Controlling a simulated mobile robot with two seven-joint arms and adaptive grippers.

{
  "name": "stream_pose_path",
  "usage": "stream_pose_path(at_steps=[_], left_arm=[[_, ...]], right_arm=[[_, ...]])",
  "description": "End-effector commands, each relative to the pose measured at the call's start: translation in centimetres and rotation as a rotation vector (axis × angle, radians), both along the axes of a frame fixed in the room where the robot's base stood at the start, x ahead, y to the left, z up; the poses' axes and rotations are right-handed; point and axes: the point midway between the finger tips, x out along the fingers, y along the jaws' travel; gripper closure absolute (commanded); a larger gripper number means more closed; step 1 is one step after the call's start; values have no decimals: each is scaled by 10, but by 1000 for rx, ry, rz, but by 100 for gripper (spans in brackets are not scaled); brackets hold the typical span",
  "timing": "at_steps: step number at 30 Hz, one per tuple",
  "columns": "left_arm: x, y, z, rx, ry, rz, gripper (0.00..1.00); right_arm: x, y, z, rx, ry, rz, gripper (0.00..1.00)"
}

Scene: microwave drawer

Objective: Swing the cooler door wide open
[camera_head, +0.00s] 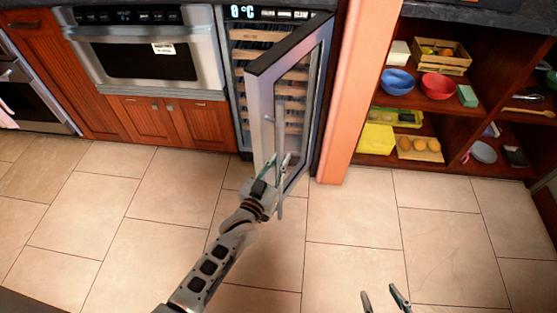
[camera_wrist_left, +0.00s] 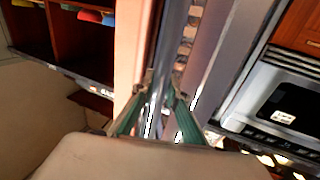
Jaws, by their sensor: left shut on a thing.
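The cooler (camera_head: 244,55) stands at the top middle in the head view, with wire racks and wooden shelf fronts inside. Its metal-framed glass door (camera_head: 262,97) is hinged on the right and stands swung out into the room, with the interior showing on the left. A vertical bar handle (camera_head: 280,122) runs along the door. My left gripper (camera_head: 279,168) is shut on the handle near its lower part. In the left wrist view the fingers (camera_wrist_left: 162,92) close around the bar (camera_wrist_left: 167,60). My right gripper (camera_head: 383,291) is at the bottom edge, fingers apart and empty.
An orange-brown post (camera_head: 352,95) stands just right of the door. Beyond it are open shelves (camera_head: 372,158) with bowls and food. A microwave drawer (camera_head: 150,58) is left of the cooler. The tiled floor (camera_head: 140,230) in front is clear.

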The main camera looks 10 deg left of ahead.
Motion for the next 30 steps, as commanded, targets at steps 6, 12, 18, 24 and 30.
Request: stream_pose_path(at_steps=[6, 12, 18, 24, 30], left_arm=[[0, 0, -1, 0, 1, 1, 100], [0, 0, -1, -1, 1, 1, 100], [0, 0, -1, -1, 1, 1, 69], [0, 0, 0, 0, 0, 1, 69], [-12, 3, -2, 0, 2, 2, 69]], right_arm=[[0, 0, 1, 0, -1, 0, 60], [1, 1, 1, 1, -2, 1, 60], [1, 1, 1, 1, -2, 1, 60], [1, 1, 1, 1, -3, 2, 60], [2, 0, 1, 0, -4, 2, 60]])
